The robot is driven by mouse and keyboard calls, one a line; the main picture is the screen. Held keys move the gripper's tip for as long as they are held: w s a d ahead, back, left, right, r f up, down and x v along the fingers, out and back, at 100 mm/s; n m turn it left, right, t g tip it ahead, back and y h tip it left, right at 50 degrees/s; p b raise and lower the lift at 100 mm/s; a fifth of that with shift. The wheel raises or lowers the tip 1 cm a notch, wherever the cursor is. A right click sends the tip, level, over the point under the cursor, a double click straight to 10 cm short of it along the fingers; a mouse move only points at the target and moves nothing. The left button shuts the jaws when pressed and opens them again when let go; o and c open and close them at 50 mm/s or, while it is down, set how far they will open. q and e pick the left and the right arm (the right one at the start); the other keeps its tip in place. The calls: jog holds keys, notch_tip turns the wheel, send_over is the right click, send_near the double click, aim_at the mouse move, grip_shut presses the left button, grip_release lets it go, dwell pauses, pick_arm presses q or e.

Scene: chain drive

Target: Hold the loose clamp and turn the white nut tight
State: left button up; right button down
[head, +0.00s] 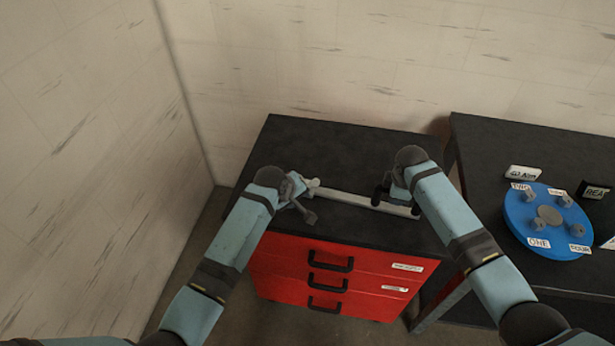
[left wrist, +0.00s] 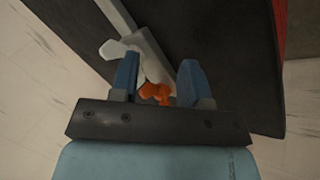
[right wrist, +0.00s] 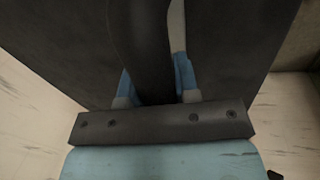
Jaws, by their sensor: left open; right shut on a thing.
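A pale bar (head: 350,199) lies along the black top of a red drawer cabinet. The white nut (left wrist: 118,49), with flat wings, is at the bar's left end; it also shows in the head view (head: 312,184). An orange part (left wrist: 157,92) lies beside it, low between the left fingers. My left gripper (left wrist: 158,75) is open, its left finger close to the nut; contact cannot be told. My right gripper (right wrist: 155,75) is shut on a dark curved piece (right wrist: 143,40), apparently the clamp, near the bar's right end. Its lower end is hidden.
The cabinet (head: 270,262) has several red drawers with black handles. A black table (head: 500,150) on the right holds a blue disc (head: 518,212) with grey knobs and labels. Walls stand behind and left. The cabinet top's back part is clear.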

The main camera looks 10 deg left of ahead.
aim_at(307, 181)
pick_arm(q)
jog(key=w+d+r+n+g+y, duration=0.25)
jog(key=w+r+g, duration=0.45)
jog(key=r, duration=0.4)
jog(key=shift+n+t+y, duration=0.25)
jog(key=shift+n+t, duration=0.2)
jog(key=shift+t, duration=0.15)
jog(key=f, duration=0.7)
jog(key=a+f, duration=0.1)
jog(key=f, duration=0.3)
jog(key=shift+w+f, duration=0.25)
jog(key=shift+w, duration=0.15)
